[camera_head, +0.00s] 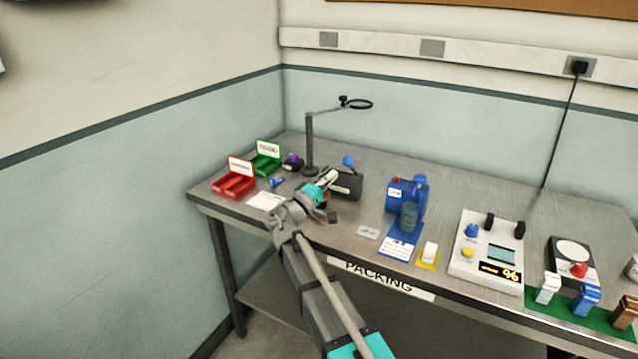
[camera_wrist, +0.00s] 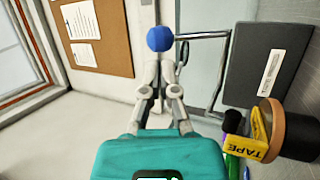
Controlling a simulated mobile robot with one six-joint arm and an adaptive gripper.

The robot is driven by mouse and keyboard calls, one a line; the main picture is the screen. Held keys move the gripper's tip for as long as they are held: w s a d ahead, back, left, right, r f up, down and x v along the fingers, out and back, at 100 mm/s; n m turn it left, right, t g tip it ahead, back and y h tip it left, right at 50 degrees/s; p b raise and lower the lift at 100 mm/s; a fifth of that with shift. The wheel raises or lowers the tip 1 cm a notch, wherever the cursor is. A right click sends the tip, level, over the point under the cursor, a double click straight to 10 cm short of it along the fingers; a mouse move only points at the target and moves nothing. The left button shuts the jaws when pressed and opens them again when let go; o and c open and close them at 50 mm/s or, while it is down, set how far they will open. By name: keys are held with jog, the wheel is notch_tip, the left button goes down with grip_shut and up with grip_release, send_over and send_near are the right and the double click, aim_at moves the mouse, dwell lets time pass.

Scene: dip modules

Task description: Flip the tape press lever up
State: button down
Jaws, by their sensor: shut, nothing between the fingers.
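The tape press is a dark grey box (camera_head: 347,186) near the middle of the bench. Its lever ends in a blue ball knob (camera_head: 348,161), just above the box in the head view. My gripper (camera_head: 334,174) is shut and empty, reaching in from the left of the box. In the wrist view the box (camera_wrist: 262,62) is at right, and a thin grey rod (camera_wrist: 203,35) leads left to the blue knob (camera_wrist: 158,39). The knob appears just beyond my closed fingertips (camera_wrist: 160,66); I cannot tell whether they touch. An orange-brown roll (camera_wrist: 286,130) and yellow TAPE label (camera_wrist: 248,142) show at lower right.
A lamp-like stand with a ring (camera_head: 309,145) rises behind the press. Red (camera_head: 233,183) and green (camera_head: 266,163) trays sit at left. A blue device (camera_head: 405,195) and a white scale panel (camera_head: 487,252) stand to the right. Some bare bench lies behind them.

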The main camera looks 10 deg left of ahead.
jog(key=shift+p+x, duration=0.4)
jog(key=shift+x, duration=1.25)
jog(key=shift+r, duration=0.1)
